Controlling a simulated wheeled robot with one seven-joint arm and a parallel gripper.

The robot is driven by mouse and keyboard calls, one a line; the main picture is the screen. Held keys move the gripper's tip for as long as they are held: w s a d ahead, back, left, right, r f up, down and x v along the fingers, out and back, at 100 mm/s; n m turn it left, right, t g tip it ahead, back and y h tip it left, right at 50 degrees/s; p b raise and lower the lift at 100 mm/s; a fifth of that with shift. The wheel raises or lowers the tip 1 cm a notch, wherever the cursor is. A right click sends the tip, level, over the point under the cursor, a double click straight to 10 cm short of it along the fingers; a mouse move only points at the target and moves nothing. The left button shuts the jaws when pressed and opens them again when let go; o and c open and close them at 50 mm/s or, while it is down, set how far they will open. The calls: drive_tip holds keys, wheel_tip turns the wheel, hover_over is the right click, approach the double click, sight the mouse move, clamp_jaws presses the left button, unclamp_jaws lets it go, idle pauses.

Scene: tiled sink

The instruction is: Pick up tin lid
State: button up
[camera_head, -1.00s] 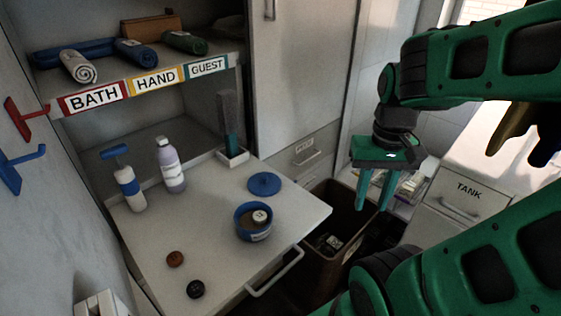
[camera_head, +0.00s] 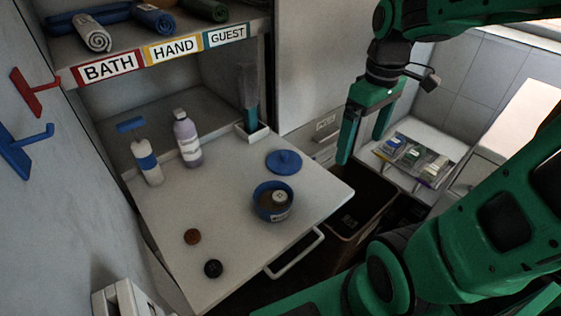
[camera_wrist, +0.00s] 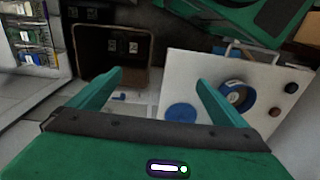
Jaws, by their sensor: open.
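The tin lid is a blue disc with a small knob, and this tin lid (camera_head: 284,161) lies flat on the pull-out white board, just behind the tin. It also shows in the wrist view as a blue disc (camera_wrist: 180,113) between my fingers in the picture, well beyond them. The round blue tin (camera_head: 272,203) stands open on the board with a pale round item inside. My green gripper (camera_head: 364,138) is open and empty, in the air to the right of the lid. In the wrist view my gripper (camera_wrist: 160,80) shows both fingers wide apart with nothing between them.
A spray bottle (camera_head: 147,160) and a lilac bottle (camera_head: 187,138) stand at the board's back left. A brush in a white holder (camera_head: 252,132) is behind the lid. Two round knobs, brown (camera_head: 192,237) and black (camera_head: 213,269), lie at the front. An open bin (camera_head: 358,205) stands right.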

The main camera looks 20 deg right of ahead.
drive_tip(key=w+a+n, duration=0.5)
drive_tip(key=w+n, duration=0.2)
drive_tip(key=n+y, duration=0.1)
drive_tip(key=n, duration=0.6)
approach(285, 154)
drive_tip(key=f, duration=0.6)
drive_tip(key=a+f, duration=0.1)
drive_tip(key=f, duration=0.2)
drive_tip(key=shift+w+f, duration=0.15)
drive_tip(key=shift+f, duration=0.05)
drive_tip(key=shift+c, duration=0.2)
drive_tip(key=c, duration=1.1)
